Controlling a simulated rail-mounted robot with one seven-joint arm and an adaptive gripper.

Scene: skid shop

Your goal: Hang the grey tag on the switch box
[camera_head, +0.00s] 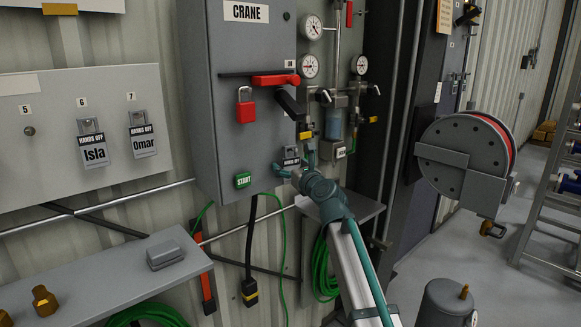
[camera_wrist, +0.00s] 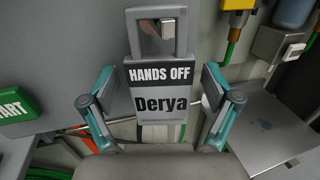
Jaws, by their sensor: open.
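The switch box (camera_head: 250,45) is the grey cabinet labelled CRANE, with a red handle (camera_head: 275,80), a red padlock (camera_head: 246,112) and a green START button (camera_head: 243,180). The grey tag (camera_head: 291,157) is upright at the box's lower right. In the wrist view the tag (camera_wrist: 160,85) reads HANDS OFF, Derya, and a metal pin (camera_wrist: 167,25) shows in its top opening. I cannot tell whether the pin bears the tag. My gripper (camera_head: 292,172) is just below the tag; its open fingers (camera_wrist: 159,88) flank the tag, with gaps showing on both sides.
A panel (camera_head: 60,100) at left carries tags for Isla (camera_head: 94,152) and Omar (camera_head: 143,141). Gauges, pipes and valves stand right of the box. A small shelf (camera_head: 368,212) is beside my arm. A grey bench (camera_head: 110,290) is at lower left, a hose reel (camera_head: 465,155) at right.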

